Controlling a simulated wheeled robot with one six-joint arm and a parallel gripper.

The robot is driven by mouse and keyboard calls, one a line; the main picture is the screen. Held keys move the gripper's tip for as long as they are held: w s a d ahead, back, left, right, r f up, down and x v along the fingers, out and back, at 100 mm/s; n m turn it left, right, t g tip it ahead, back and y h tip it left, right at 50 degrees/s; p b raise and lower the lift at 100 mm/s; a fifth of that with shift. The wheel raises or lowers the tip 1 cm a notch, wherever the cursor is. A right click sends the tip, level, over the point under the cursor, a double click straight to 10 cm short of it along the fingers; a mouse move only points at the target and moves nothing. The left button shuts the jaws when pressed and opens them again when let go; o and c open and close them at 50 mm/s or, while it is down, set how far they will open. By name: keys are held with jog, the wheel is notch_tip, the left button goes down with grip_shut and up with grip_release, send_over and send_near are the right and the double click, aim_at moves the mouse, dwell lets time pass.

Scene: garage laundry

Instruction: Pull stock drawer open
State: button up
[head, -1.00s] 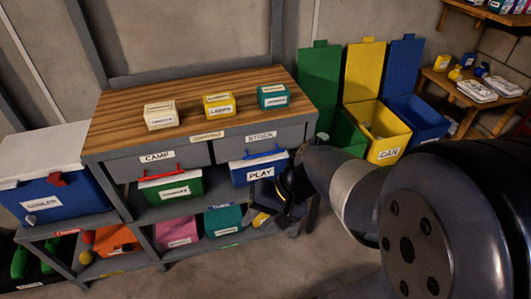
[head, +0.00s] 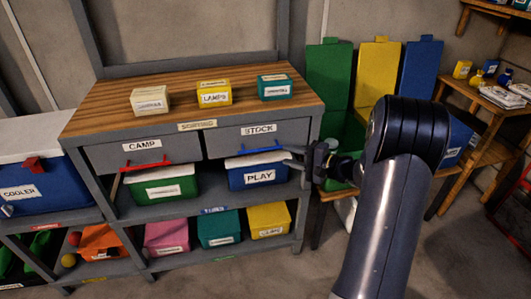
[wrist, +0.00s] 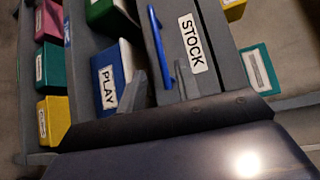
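The stock drawer (head: 225,145) is the right one of two grey drawers under the wooden top, and its front sits level with the camp drawer. Its blue bar handle (head: 262,150) runs along the lower front. In the wrist view the handle (wrist: 158,38) stands upright in the picture beside the STOCK label. My gripper (head: 290,160) is at the right end of this handle, in front of the drawer. In the wrist view its two grey fingers (wrist: 160,87) are apart, with the handle's near end close between them. Contact cannot be told.
The camp drawer (head: 112,152) with a red handle is to the left. A blue PLAY box (head: 258,172) sits right below the stock drawer, close to my gripper. Small boxes stand on the wooden top (head: 125,103).

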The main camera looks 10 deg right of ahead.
aim_at(264, 149)
jog(key=x, duration=0.9)
jog(key=shift+w+a, duration=0.25)
jog(key=shift+a, duration=0.1)
grip_shut()
